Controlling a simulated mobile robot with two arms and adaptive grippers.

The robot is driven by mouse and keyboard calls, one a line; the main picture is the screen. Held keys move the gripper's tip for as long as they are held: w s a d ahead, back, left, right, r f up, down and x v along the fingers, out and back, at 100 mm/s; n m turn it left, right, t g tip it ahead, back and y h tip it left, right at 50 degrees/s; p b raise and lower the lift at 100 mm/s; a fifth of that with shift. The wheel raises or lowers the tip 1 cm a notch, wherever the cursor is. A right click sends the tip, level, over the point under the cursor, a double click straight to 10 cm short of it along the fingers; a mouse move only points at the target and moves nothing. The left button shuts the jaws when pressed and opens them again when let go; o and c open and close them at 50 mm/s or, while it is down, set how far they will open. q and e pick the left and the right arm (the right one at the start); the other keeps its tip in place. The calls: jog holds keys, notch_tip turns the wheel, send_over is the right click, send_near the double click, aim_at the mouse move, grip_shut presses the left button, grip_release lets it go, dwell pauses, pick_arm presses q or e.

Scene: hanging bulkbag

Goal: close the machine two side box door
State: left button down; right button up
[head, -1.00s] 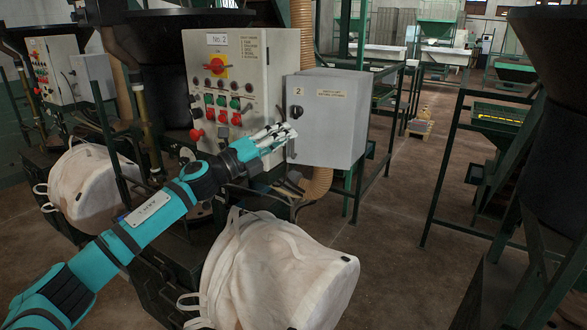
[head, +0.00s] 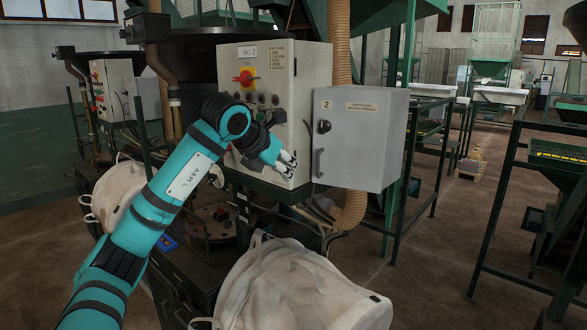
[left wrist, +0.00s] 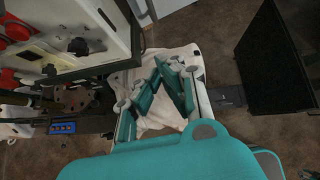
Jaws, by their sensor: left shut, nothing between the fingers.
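The grey side box (head: 375,140), marked 2, hangs to the right of the machine's control panel in the head view. Its door (head: 345,150) faces me, with a black knob (head: 323,126) and a dark handle (head: 319,163) on the left edge. The door looks flush with the box; I cannot tell whether a small gap remains. My left gripper (head: 286,163) is shut and empty, left of the handle, in front of the control panel's lower right corner and apart from the door. Its closed fingers also show in the left wrist view (left wrist: 168,75). My right gripper is not in view.
The control panel (head: 285,75) labelled No 2 has a red and yellow switch (head: 245,77). A white bulk bag (head: 305,290) hangs below, and another bag (head: 117,190) is at left. A ribbed hose (head: 352,208) runs down behind the box.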

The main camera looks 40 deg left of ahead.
pick_arm(q)
jog(key=w+f+p, duration=0.4)
jog(key=w+f, duration=0.1)
jog(key=w, duration=0.4)
jog(key=shift+w, duration=0.3)
